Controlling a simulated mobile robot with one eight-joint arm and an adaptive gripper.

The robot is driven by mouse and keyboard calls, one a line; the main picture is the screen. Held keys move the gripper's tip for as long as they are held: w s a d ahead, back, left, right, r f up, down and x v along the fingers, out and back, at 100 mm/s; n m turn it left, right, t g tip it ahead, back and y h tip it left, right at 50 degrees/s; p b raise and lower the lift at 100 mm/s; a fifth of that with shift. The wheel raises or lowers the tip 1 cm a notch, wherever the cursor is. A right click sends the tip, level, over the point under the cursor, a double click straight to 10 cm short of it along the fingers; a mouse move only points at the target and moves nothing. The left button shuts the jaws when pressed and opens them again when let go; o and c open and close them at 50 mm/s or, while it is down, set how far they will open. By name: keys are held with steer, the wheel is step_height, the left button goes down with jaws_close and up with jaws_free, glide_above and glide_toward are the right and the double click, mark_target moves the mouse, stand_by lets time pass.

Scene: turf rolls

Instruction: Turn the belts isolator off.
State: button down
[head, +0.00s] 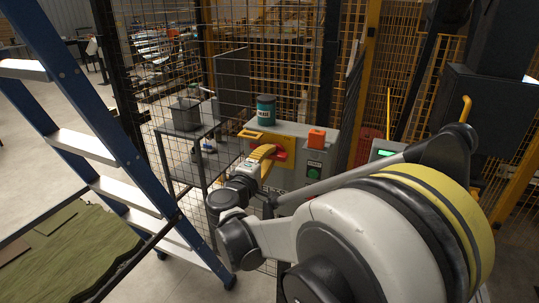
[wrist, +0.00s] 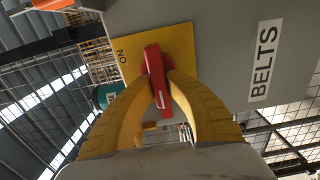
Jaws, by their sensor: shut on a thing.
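The belts isolator is a red handle (wrist: 157,75) on a yellow plate (wrist: 130,35), beside a white BELTS label (wrist: 264,61) in the wrist view. The plate bears the word ON near one edge. The handle's long side runs nearly parallel to the label's lettering. My gripper (wrist: 158,90) has its yellow fingers closed on both sides of the handle. In the head view my gripper (head: 266,152) meets the red handle (head: 281,155) on the front of a grey cabinet (head: 326,150), and the fingers partly hide the handle and plate.
A teal tin (head: 266,109) and an orange block (head: 316,138) are at the cabinet's top. A green button (head: 314,172) is on its front. A grey trolley (head: 205,160) with a pot stands left. Mesh fencing is behind, and a blue ladder (head: 95,130) stands at the left.

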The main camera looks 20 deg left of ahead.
stand_by(0.5)
steer(key=c, duration=1.4)
jaws_free()
steer(key=s, duration=1.2)
steer(key=shift+a, duration=0.4)
